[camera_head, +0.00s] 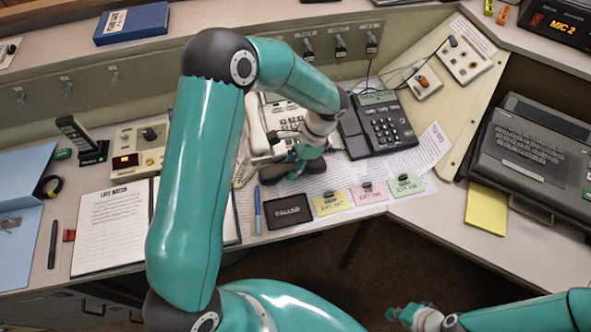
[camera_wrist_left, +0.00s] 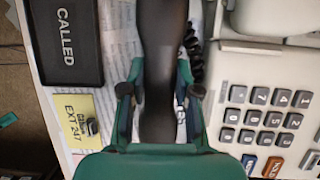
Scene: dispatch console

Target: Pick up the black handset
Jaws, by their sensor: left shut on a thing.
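The black handset (camera_wrist_left: 160,60) runs lengthwise between the two fingers of my left gripper (camera_wrist_left: 160,92) in the left wrist view. The fingers are shut on its narrow middle. In the head view the handset's dark end (camera_head: 271,176) shows beside my left gripper (camera_head: 297,165), low over the papers in front of the white phone. I cannot tell whether it touches the desk. My right gripper (camera_head: 408,314) is at the bottom of the head view, away from the desk; its fingers are too unclear to judge.
The white keypad phone (camera_wrist_left: 268,115) is right beside the handset. A black desk phone (camera_head: 378,125) stands to the right. The black CALLED tray (camera_head: 289,212) and yellow, pink and green cards lie in front. An open log book (camera_head: 110,232) lies left.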

